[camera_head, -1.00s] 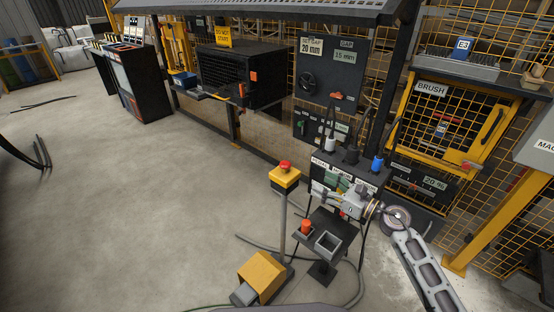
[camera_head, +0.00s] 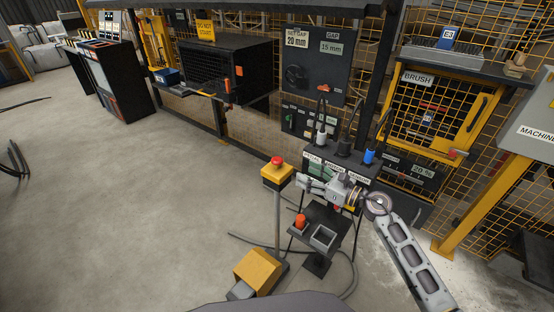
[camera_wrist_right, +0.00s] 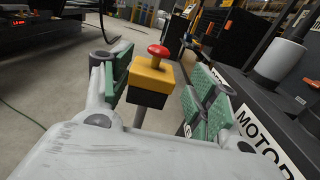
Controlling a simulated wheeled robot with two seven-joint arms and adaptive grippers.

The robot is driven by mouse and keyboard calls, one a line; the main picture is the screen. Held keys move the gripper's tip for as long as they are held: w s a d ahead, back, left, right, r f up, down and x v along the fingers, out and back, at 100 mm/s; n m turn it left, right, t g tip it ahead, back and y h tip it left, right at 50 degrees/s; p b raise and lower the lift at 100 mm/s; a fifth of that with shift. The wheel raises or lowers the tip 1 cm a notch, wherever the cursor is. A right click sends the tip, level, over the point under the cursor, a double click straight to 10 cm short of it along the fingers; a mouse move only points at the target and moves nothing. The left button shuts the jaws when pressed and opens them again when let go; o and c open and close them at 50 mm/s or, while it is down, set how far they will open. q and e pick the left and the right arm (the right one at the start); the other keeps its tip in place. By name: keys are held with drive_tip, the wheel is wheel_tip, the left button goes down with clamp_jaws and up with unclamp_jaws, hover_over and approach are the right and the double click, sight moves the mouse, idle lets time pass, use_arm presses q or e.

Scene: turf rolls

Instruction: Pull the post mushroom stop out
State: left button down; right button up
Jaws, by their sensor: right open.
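The red mushroom stop (camera_head: 278,160) sits on top of a yellow box (camera_head: 276,176) on an upright grey post. It also shows in the right wrist view (camera_wrist_right: 158,50), upright on its yellow box (camera_wrist_right: 152,74). My right gripper (camera_head: 303,187) is just to the right of the yellow box in the head view. In the right wrist view its two green-padded fingers (camera_wrist_right: 160,98) are spread open. The stop shows ahead, between and beyond the fingertips, with nothing held. I cannot tell the exact distance left. My left gripper is not in view.
Behind the right gripper stands a dark panel with a MOTOR label (camera_wrist_right: 262,138) and plugged cables. A small stand with an orange-red knob (camera_head: 300,221) and a grey tray (camera_head: 323,237) is below. A yellow pedal (camera_head: 262,270) lies at the post's foot.

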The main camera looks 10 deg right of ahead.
sight(282, 161)
drive_tip(key=x, duration=1.1)
drive_tip(key=shift+x, duration=1.1)
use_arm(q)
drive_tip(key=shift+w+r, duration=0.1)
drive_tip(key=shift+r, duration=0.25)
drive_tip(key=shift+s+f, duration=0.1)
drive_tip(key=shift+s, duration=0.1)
